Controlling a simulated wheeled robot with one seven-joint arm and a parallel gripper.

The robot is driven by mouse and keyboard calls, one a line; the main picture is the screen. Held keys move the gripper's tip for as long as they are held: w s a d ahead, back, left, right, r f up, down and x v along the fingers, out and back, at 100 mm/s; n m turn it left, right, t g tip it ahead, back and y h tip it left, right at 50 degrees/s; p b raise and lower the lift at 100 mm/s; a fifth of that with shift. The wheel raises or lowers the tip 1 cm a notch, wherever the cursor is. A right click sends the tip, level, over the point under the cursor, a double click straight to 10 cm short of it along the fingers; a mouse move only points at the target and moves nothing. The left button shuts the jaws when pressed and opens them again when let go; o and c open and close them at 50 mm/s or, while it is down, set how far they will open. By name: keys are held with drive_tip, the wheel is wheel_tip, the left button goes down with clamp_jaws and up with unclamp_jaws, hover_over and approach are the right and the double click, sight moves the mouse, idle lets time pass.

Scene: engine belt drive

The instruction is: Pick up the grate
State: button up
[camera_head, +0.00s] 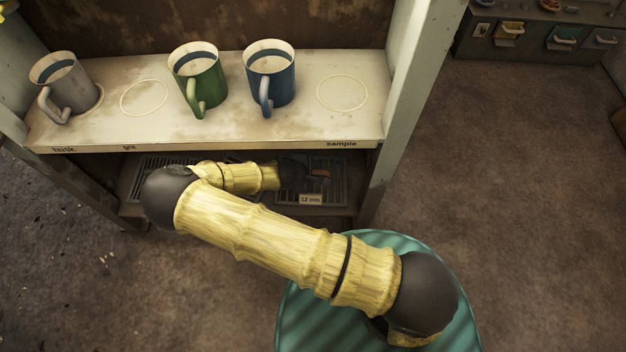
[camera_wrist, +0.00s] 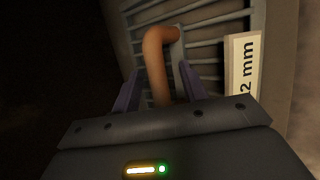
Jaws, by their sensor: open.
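The grate is a dark slatted panel (camera_head: 335,188) on the lower shelf, under the cup shelf, with a small "12 mm" label (camera_head: 311,199) at its front. It also shows in the wrist view (camera_wrist: 208,18), with its label (camera_wrist: 243,75) on the right. An orange-brown bent handle (camera_wrist: 155,52) stands up from it. My gripper (camera_wrist: 158,72) is open, with one purple finger on each side of the handle. Whether the fingers touch the handle cannot be told. In the head view my arm hides part of the grate, and my gripper (camera_head: 303,172) is dark and small there.
A second slatted panel (camera_head: 150,172) lies at the left of the lower shelf. The upper shelf (camera_head: 215,133) is close above my forearm and holds a grey mug (camera_head: 68,90), a green mug (camera_head: 205,78) and a blue mug (camera_head: 275,80). A side post (camera_head: 405,90) bounds the right.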

idle(0.5)
drive_tip(key=shift+d, duration=0.1)
clamp_jaws()
drive_tip(key=shift+s, duration=0.1)
drive_tip(key=shift+r, duration=0.1)
idle(1.0)
